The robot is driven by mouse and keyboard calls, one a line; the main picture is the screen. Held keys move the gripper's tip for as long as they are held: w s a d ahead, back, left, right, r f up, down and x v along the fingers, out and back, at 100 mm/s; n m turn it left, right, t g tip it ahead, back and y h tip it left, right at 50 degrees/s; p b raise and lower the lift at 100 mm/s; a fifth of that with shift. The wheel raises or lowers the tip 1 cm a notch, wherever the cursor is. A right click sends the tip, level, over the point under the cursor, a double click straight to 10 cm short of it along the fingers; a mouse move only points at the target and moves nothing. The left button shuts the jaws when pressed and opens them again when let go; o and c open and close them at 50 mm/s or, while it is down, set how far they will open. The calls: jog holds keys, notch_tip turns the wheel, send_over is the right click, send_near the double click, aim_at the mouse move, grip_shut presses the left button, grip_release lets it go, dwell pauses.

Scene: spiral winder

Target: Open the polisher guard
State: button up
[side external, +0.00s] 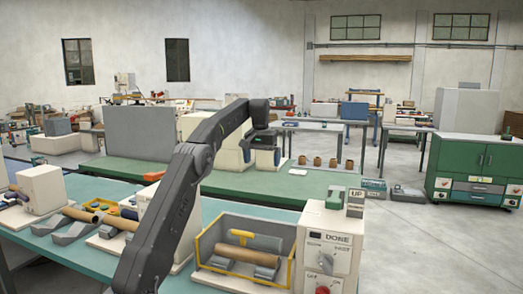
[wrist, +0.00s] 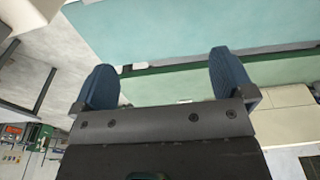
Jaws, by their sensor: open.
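The likely polisher is a machine with a yellow-edged guard frame (side external: 205,243) at the front of the teal bench in the side view. A brown cylinder (side external: 247,256) and a yellow T-shaped part (side external: 242,234) show inside the frame. I cannot tell for sure whether the guard is shut. My gripper (side external: 264,158) is open, well behind and above this machine, over the green bench area. In the wrist view my gripper (wrist: 164,72) shows two blue fingers wide apart, with nothing between them.
The teal bench (side external: 75,262) also carries grey V-blocks (side external: 72,233) with brown rods and a cream machine (side external: 41,189) at left. The green bench (side external: 310,184) behind holds several small brown pots (side external: 317,161). A green cabinet (side external: 474,165) stands at right on open floor.

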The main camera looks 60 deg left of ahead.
jog(key=shift+s+d+r, duration=0.1)
jog(key=shift+r, duration=0.95)
jog(key=shift+s+d+r, duration=0.1)
jog(key=shift+r, duration=0.9)
